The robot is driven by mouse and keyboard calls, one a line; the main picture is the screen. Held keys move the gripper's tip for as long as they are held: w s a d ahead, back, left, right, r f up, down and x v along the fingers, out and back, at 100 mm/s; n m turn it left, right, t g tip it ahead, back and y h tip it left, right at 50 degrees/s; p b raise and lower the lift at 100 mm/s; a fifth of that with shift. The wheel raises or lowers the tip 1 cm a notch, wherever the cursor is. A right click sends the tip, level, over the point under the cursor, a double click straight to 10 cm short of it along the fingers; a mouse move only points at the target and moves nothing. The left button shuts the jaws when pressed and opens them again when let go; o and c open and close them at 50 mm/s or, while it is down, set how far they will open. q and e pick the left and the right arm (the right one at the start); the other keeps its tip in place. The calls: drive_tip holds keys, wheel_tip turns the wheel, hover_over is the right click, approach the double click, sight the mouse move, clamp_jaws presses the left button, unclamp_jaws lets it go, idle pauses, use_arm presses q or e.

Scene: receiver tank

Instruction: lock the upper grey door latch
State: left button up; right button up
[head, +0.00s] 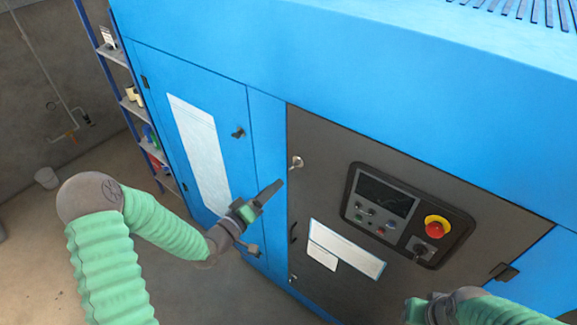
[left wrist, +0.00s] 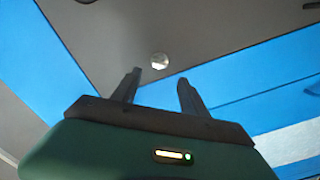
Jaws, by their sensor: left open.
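The upper grey door latch (head: 297,162) is a small silver knob near the top left edge of the grey door (head: 325,190). In the left wrist view the latch (left wrist: 159,60) is a round metal disc just beyond the fingertips, between their lines. My left gripper (head: 273,189) is just below and left of the latch in the head view. Its two fingers (left wrist: 160,77) are apart in the left wrist view, with nothing between them. My right gripper (head: 432,308) shows only in part at the bottom edge, and its fingers cannot be made out.
The grey door has a control panel (head: 407,212) with a red emergency button (head: 436,225) and white labels (head: 345,250). A dark handle (head: 293,234) is below the latch. A blue door (head: 222,110) with a dark knob is to the left. A shelf (head: 130,105) stands behind.

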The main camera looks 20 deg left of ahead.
sight(291, 169)
use_arm(q)
drive_tip(key=p+x, duration=0.2)
drive_tip(key=x, duration=0.5)
drive_tip(key=shift+w+r, duration=0.1)
drive_tip(key=shift+w, duration=0.8)
drive_tip(key=shift+d, duration=0.1)
drive_tip(key=shift+c, duration=0.4)
drive_tip(key=shift+d, duration=0.15)
drive_tip(key=c, duration=0.5)
clamp_jaws()
